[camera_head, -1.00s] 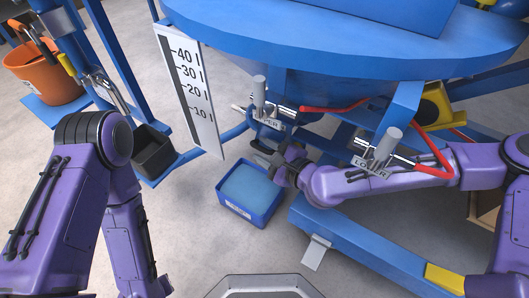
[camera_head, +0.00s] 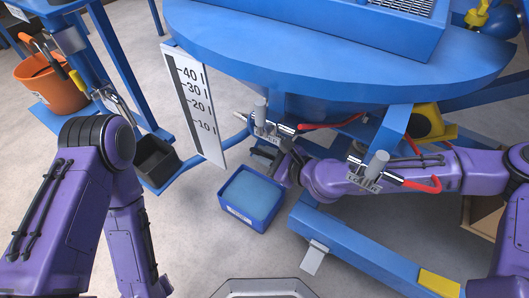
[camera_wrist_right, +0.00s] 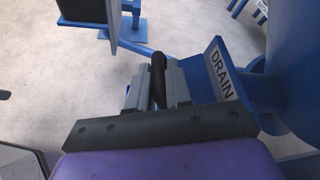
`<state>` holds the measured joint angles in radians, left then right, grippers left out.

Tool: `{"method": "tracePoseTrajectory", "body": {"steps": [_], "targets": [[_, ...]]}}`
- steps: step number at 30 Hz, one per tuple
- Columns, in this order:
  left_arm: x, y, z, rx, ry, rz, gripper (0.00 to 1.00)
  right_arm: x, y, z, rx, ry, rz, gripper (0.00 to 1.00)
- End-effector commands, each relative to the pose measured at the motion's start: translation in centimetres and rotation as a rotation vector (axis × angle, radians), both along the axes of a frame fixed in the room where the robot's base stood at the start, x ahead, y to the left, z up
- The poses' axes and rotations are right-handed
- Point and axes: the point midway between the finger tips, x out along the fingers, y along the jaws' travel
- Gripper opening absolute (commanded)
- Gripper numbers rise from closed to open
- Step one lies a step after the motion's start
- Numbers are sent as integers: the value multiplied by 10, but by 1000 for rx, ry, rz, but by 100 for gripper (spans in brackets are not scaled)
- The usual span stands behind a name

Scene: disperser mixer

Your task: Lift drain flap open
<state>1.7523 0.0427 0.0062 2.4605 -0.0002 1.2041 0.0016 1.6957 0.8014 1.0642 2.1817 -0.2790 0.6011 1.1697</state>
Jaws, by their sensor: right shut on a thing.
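The drain flap (camera_wrist_right: 222,72) shows in the right wrist view as a blue plate with a white DRAIN label, beside the blue machine body. My right gripper (camera_wrist_right: 157,88) is just left of the label, its two grey fingers shut on a black bar-like handle (camera_wrist_right: 158,72). How the handle joins the flap is hidden behind the fingers. In the head view, my right gripper (camera_head: 277,158) is under the round blue machine top, just above the blue bin. The flap is hard to make out there.
A blue bin (camera_head: 235,211) sits on the floor below my right gripper. A white level scale (camera_head: 196,105) hangs left of it. Red-handled valves (camera_head: 420,184) are close to my right forearm. A black box (camera_head: 157,160) and an orange bucket (camera_head: 52,90) stand at the left.

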Motion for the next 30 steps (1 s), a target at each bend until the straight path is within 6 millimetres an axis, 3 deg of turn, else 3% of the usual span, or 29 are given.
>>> {"method": "tracePoseTrajectory", "body": {"steps": [5, 6, 8, 18, 30], "targets": [[0, 0, -1, 0, 0, -1, 41, -2, 1, -2, -1, 0, 5, 0], [0, 0, -1, 0, 0, -1, 41, -2, 1, -2, -1, 1, 5, 22], [0, 0, -1, 0, 0, -1, 41, -2, 1, -2, -2, 0, 5, 40], [0, 0, 1, 0, 1, -1, 41, -4, -4, 2, -2, -2, 1, 40], [2, 2, 29, 4, -2, -3, 41, -57, -63, 33, -1, -1, -1, 40]]}}
